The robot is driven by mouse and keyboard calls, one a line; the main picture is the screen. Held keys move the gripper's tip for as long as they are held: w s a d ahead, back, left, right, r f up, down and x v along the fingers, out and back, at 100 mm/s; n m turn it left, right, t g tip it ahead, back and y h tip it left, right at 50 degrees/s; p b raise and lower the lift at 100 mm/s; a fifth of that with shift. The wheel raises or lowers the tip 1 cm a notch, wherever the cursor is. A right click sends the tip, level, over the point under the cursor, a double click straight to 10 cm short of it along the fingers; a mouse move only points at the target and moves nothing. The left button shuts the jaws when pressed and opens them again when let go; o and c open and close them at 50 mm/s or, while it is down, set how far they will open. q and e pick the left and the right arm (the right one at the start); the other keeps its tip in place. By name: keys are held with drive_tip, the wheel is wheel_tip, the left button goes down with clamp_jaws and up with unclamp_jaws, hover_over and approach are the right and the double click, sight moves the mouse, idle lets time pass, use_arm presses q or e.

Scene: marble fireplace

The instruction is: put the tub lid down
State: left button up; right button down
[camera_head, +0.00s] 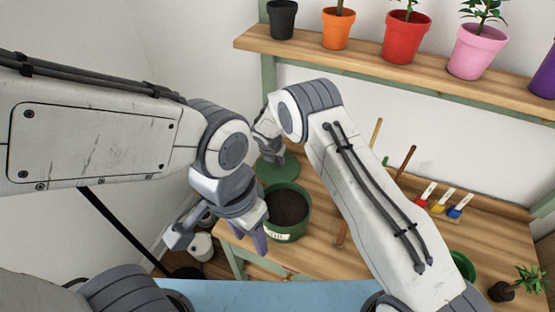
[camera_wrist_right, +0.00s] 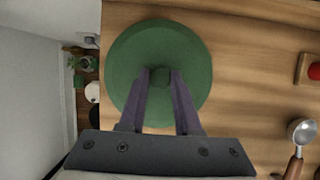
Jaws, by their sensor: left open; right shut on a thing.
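The green round tub lid (camera_head: 281,174) is at the back left of the wooden table. It also shows in the right wrist view (camera_wrist_right: 192,48), where my right gripper (camera_wrist_right: 160,78) is shut on its small centre knob. In the head view my right gripper (camera_head: 271,153) is above the lid, partly hidden by its own arm. I cannot tell whether the lid touches the table. The green tub (camera_head: 292,233), full of dark soil, stands just in front of the lid. My left gripper (camera_head: 256,235) is open beside the tub's left side.
Wooden-handled tools lie on the table (camera_head: 330,240), with colour-tagged tools (camera_head: 438,203) further right. A metal scoop (camera_wrist_right: 302,132) lies right of the lid. A shelf (camera_head: 340,57) with potted plants runs above. The table's left edge is close to the lid.

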drive_tip(key=shift+f, duration=0.45)
drive_tip(key=shift+f, duration=0.15)
drive_tip(key=c, duration=0.6)
unclamp_jaws()
